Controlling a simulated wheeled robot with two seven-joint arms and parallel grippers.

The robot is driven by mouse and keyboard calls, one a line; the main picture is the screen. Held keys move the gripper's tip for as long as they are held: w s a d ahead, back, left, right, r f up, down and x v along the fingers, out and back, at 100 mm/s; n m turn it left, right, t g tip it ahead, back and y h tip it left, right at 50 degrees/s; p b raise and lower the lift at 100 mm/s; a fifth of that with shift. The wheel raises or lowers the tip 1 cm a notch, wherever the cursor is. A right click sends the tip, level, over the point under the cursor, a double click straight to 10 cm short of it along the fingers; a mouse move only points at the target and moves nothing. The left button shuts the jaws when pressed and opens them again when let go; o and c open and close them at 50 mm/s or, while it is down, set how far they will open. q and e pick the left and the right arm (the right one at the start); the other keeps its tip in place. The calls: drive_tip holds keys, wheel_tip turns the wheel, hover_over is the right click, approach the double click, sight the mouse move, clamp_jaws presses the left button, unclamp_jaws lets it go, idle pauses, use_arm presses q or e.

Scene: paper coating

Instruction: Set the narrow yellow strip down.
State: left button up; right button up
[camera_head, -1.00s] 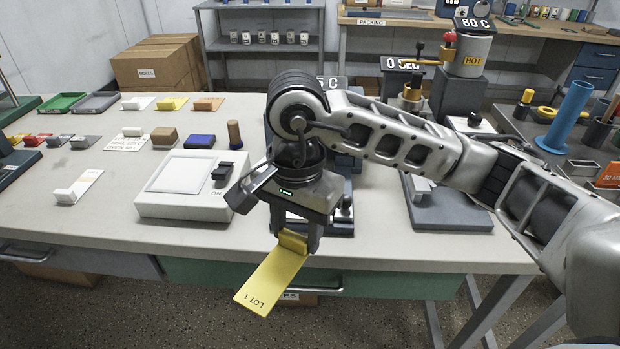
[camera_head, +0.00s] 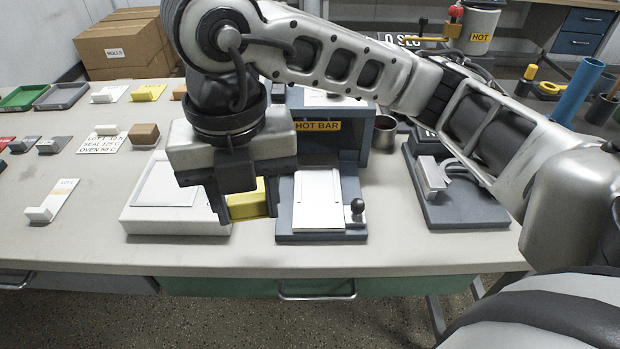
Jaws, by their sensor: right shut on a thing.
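The narrow yellow strip (camera_head: 247,205) is held by its yellow grip block between the fingers of my right gripper (camera_head: 246,208). The gripper is shut on it, above the table near the front edge, between the white scale-like box and the hot bar device. Most of the strip is hidden behind the block and the fingers; I cannot tell whether it touches anything. Another yellow piece (camera_head: 148,92) lies at the back left of the table. My left gripper is not in view.
The white box (camera_head: 140,215) stands just left of the gripper. The grey hot bar device (camera_head: 352,185) with a white plate (camera_head: 318,198) stands just right. A white strip with a block (camera_head: 52,202) lies at the left. The front table strip (camera_head: 400,257) is clear.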

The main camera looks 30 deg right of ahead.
drive_tip(key=shift+w+r+m, duration=0.15)
drive_tip(key=shift+r+m, duration=0.1)
drive_tip(key=shift+m, duration=0.75)
drive_tip(key=shift+w+d+f, duration=0.1)
drive_tip(key=shift+d+f, duration=0.05)
drive_tip(key=shift+d, duration=0.1)
drive_tip(key=w+d+f, duration=0.2)
drive_tip(key=d+f, duration=0.2)
drive_tip(key=d, duration=0.3)
hover_over(319, 215)
drive_tip(key=a, duration=0.1)
wheel_tip(319, 215, down, 4)
drive_tip(key=shift+s+f, duration=0.1)
drive_tip(key=shift+s, duration=0.05)
drive_tip(key=shift+d+f, duration=0.35)
drive_tip(key=shift+f, duration=0.2)
drive_tip(key=shift+d+f, duration=0.2)
drive_tip(key=shift+f, duration=0.95)
drive_tip(key=shift+w+f, duration=0.2)
drive_tip(key=shift+f, duration=0.2)
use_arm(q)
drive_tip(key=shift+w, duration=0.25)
use_arm(e)
drive_tip(key=shift+f, duration=0.2)
